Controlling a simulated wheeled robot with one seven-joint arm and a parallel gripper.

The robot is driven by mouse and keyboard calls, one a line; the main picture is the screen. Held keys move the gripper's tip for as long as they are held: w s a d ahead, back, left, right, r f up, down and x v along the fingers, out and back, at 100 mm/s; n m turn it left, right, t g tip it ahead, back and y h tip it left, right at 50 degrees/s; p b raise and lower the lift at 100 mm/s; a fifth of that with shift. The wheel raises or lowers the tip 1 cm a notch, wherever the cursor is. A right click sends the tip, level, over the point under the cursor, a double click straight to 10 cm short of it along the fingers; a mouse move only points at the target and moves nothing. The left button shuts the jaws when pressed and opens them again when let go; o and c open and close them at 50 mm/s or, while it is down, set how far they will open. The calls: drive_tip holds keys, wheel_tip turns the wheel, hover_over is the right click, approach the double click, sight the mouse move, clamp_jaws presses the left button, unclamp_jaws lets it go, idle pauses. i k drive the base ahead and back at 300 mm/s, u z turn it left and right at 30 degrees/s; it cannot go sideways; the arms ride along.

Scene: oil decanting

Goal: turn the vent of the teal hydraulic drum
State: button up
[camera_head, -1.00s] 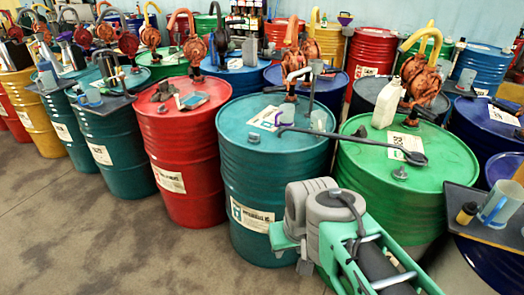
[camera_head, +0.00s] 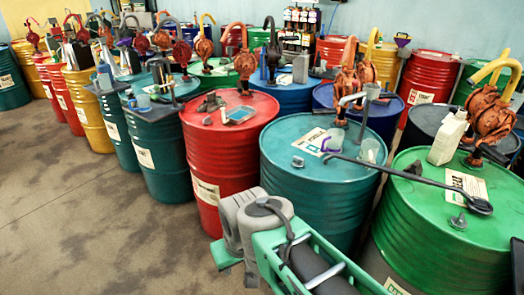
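The large teal drum (camera_head: 310,195) stands in the middle right of the head view, between a red drum and a green drum. Its top carries a pale label (camera_head: 312,141) whose print is too small to read surely. A small grey cap, seemingly the vent (camera_head: 297,162), sits on the top near its left front edge. An orange hand pump (camera_head: 347,88) with a grey spout rises at the drum's back right. My arm's grey and green links fill the bottom centre, in front of the drum; my gripper's fingers do not show.
A long dark-handled tool (camera_head: 400,178) lies across the teal and green drum (camera_head: 440,235) tops. A clear cup (camera_head: 373,151) and a white jug (camera_head: 447,138) stand near. The red drum (camera_head: 215,165) holds small tools. Open floor (camera_head: 70,215) lies at left.

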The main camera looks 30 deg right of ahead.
sight(299, 162)
drive_tip(key=u, duration=0.05)
drive_tip(key=i, duration=1.05)
drive_tip(key=z, duration=0.5)
